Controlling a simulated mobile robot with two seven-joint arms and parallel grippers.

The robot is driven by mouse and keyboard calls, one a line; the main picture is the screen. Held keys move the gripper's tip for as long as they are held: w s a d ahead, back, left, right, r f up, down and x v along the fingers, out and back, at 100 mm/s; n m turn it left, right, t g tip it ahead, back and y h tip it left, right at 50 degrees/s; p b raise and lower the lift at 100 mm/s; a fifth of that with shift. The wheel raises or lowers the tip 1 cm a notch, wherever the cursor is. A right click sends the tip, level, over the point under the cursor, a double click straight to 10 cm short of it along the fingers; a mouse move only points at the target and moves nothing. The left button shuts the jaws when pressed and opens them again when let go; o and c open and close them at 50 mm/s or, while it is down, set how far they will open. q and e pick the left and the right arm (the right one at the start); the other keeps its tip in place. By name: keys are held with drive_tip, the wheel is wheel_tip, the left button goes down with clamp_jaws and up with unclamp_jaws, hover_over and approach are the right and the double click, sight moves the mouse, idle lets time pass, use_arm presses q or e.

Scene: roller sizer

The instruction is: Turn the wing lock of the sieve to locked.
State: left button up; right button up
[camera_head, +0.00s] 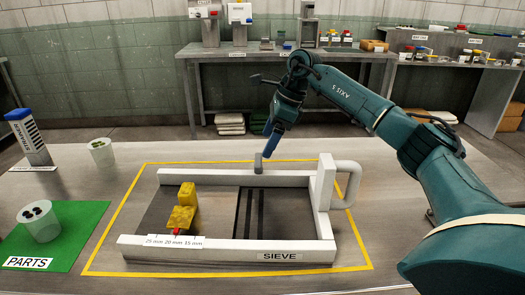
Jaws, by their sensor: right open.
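The sieve (280,256) lies on the table, a white frame with a dark bed and a white handle at its right end. A small grey upright tab (258,163) stands on its far rail and looks like the wing lock; its turn position is too small to tell. My right gripper (267,152) reaches down from behind the far rail, its blue end just above and right of the tab. It is open; whether it touches the tab I cannot tell. A yellow slider (182,215) sits on the left part, its red pointer near the 20 mm mark. My left gripper is out of view.
A green parts mat (75,215) with a cup (40,221) lies at left. Another cup (101,154) and a blue-topped sizer block (28,137) stand behind it. Yellow tape borders the sieve. My right arm covers the right side.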

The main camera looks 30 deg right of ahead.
drive_tip(key=v, duration=0.7)
idle(0.4)
